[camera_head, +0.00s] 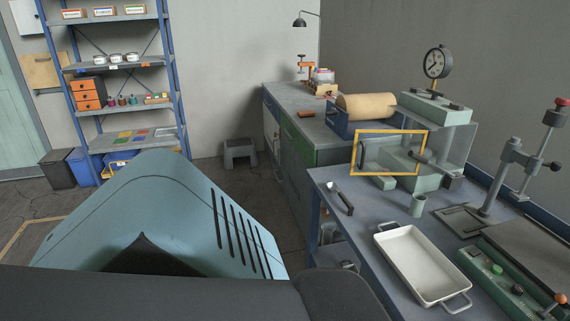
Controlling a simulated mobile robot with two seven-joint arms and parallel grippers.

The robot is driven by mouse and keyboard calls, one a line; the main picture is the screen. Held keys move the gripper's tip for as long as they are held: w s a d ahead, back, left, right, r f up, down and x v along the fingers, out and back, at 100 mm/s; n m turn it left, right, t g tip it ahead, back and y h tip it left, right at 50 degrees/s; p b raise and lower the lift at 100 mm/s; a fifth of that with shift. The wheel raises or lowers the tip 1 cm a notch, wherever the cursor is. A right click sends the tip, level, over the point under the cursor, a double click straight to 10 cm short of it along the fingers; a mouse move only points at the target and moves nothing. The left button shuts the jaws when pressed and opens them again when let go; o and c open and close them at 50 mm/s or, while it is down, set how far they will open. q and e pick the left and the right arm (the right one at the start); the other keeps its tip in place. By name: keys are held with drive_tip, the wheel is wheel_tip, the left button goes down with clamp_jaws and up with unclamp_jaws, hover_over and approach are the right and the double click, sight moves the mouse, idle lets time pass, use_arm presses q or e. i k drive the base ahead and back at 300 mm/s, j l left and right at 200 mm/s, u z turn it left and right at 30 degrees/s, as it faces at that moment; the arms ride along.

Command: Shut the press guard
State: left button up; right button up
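The press (424,182) stands on the blue-grey bench at the right, with a pale green base and head and a round dial gauge (437,62) on top. Its guard (389,131) is a clear panel in a yellow frame at the front left of the press. The frame reaches out left past the press body, so the guard appears swung open. A dark upright handle (362,153) is near its left edge. The hinge is hard to make out. Neither of my grippers is in view.
A white tray (396,268), a small green cup (417,205) and a black-handled tool (342,198) lie on the bench before the press. A lever stand (506,165) and a green machine (495,268) are to the right. A paper roll (366,105) stands behind left.

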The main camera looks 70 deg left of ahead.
sight(360, 166)
drive_tip(key=u, duration=1.6)
